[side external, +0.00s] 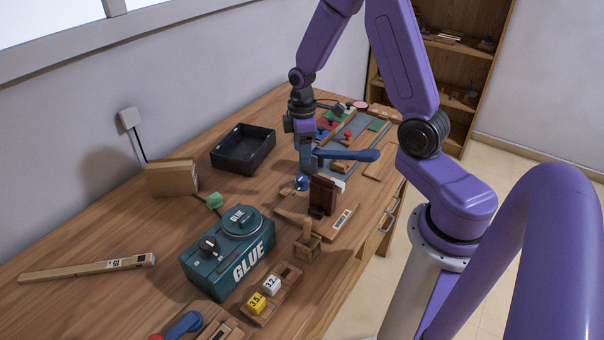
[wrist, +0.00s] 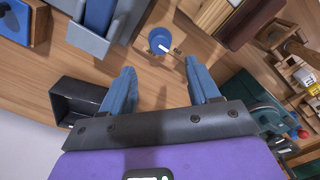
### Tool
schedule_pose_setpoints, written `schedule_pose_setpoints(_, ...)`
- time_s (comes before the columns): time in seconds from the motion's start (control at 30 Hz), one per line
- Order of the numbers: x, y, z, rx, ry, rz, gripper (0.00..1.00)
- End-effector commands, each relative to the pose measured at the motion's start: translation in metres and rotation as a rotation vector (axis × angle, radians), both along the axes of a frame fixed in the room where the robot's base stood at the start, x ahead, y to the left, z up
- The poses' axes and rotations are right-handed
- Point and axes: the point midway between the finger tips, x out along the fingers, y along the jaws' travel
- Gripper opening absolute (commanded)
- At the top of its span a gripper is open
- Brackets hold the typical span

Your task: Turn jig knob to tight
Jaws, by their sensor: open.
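A small round blue knob (wrist: 159,39) shows in the wrist view, just beyond and between my fingertips. It also shows in the side view as a blue piece (side external: 302,183) by the dark brown upright block (side external: 323,196) on a wooden base. I take it for the jig knob; no tight mark on it is readable. My gripper (wrist: 161,70) is open and empty, its blue fingers spread wide with nothing between them. In the side view my gripper (side external: 304,166) points down above the knob, and its fingertips are partly hard to make out.
A black tray (side external: 243,149) stands behind left. A green glue box (side external: 228,253) with a dial stands in front left. A blue-handled lever (side external: 347,155) lies close on the right of my gripper. A small wooden holder (side external: 307,244) stands nearer. Bare table lies left of the knob.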

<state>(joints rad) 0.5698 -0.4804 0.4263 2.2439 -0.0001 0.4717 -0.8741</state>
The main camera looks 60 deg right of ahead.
Motion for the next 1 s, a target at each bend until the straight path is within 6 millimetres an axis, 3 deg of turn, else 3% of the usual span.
schedule_pose_setpoints(0.5, 0.0, 0.0, -0.071, 0.001, 0.002, 0.001, 0.61)
schedule_pose_setpoints(0.7, 0.0, 0.0, -0.083, 0.0, 0.001, 0.001, 0.61)
schedule_pose_setpoints(1.0, 0.0, 0.0, -0.085, 0.0, -0.001, 0.0, 0.61)
